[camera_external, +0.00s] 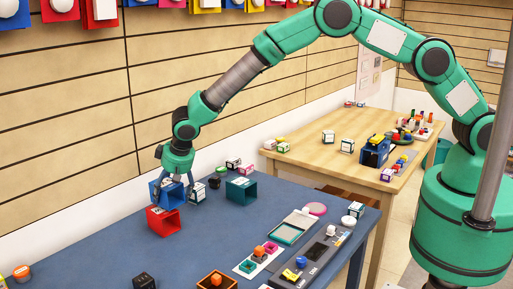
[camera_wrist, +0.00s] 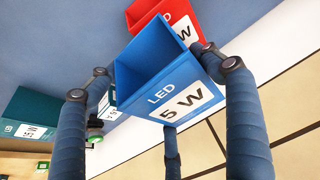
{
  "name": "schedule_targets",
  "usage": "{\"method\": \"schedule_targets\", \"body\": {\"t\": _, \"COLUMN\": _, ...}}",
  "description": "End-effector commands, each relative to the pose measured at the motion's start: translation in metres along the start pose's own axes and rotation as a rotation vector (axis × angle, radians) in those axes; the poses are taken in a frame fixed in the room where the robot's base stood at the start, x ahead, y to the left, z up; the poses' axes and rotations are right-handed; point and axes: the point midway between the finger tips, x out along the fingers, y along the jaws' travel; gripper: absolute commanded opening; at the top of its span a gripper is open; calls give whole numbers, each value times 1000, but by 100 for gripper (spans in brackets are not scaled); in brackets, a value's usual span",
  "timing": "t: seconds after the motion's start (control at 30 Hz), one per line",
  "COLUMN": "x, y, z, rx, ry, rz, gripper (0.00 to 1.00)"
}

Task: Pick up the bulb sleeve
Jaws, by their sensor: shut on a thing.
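Bulb sleeves here are open box-like shells. The blue one, marked LED 5 W (camera_wrist: 150,75), is between the fingers of my gripper (camera_external: 177,180) and also shows in the external view (camera_external: 166,195). My gripper's fingers are shut on its sides, and its open end faces away from the wrist in the wrist view. A red sleeve (camera_external: 163,222) stands just in front of it; it also shows in the wrist view (camera_wrist: 188,20). A teal sleeve (camera_external: 241,190) stands to the right. I cannot tell whether the blue sleeve touches the table.
The blue table (camera_external: 110,240) also holds a white box (camera_external: 197,193) beside my gripper, small boxes behind, and trays with small parts at the front right. A slatted wall (camera_external: 80,110) rises close behind. A wooden table (camera_external: 310,155) stands beyond.

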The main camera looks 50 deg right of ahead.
Motion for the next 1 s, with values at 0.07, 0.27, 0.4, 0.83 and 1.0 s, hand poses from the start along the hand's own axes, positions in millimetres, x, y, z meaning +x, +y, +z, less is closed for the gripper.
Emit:
{"method": "schedule_targets", "body": {"t": 0.07, "x": -10, "y": 0, "z": -4, "rx": 1, "ry": 1, "rz": 0, "gripper": 63}}
{"method": "schedule_targets", "body": {"t": 0.27, "x": -26, "y": 6, "z": 1, "rx": 0, "ry": 0, "rz": 1, "gripper": 63}}
{"method": "schedule_targets", "body": {"t": 0.4, "x": -34, "y": 14, "z": 16, "rx": 0, "ry": 0, "rz": 0, "gripper": 63}}
{"method": "schedule_targets", "body": {"t": 0.83, "x": -63, "y": 47, "z": 70, "rx": -1, "ry": 0, "rz": 0, "gripper": 63}}
{"method": "schedule_targets", "body": {"t": 1.0, "x": -73, "y": 58, "z": 89, "rx": -1, "ry": 1, "rz": -1, "gripper": 63}}
